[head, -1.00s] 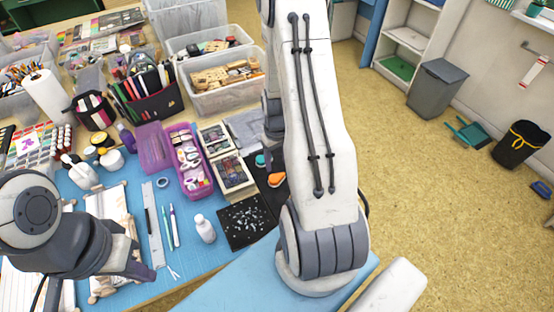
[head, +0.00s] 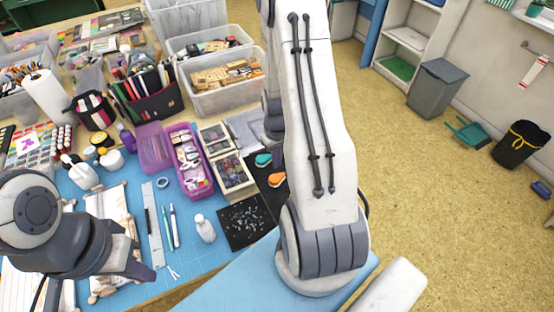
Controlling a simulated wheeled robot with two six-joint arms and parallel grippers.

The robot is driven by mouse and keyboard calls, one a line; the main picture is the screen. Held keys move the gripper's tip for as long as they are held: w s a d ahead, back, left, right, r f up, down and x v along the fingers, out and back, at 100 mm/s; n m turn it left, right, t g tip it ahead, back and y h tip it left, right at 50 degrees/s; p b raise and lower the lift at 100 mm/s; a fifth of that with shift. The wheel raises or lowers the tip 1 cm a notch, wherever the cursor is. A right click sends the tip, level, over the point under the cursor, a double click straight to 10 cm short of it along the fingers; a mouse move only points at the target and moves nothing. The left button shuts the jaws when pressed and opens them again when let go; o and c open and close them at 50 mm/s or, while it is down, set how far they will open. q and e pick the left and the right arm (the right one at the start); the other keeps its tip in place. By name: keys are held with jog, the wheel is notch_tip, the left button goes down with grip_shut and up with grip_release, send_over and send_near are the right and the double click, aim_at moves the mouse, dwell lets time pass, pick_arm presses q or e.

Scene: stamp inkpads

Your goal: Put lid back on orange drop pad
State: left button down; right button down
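Two orange pieces show on the dark mat (head: 262,172), left of my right arm. One orange drop-shaped piece (head: 278,160) lies beside a teal drop pad (head: 263,160); another orange piece (head: 277,180) lies nearer to me. I cannot tell which is the pad and which is the lid. My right gripper (head: 274,128) is just beyond them, mostly hidden behind my own arm; its fingers cannot be made out. My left gripper (head: 138,269) hangs over the left front of the table, away from the pads, with no object visible in it.
An open wooden box (head: 235,176) of stamps and a purple case (head: 192,172) stand left of the pads. Storage bins (head: 225,79) fill the back.

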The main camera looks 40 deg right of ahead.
aim_at(277, 176)
jog(key=shift+f, duration=0.1)
dwell(0.6)
jog(key=shift+f+b, duration=2.15)
jog(key=shift+f, duration=0.6)
jog(key=shift+r, duration=0.1)
notch_tip(277, 176, up, 7)
jog(key=p, duration=0.6)
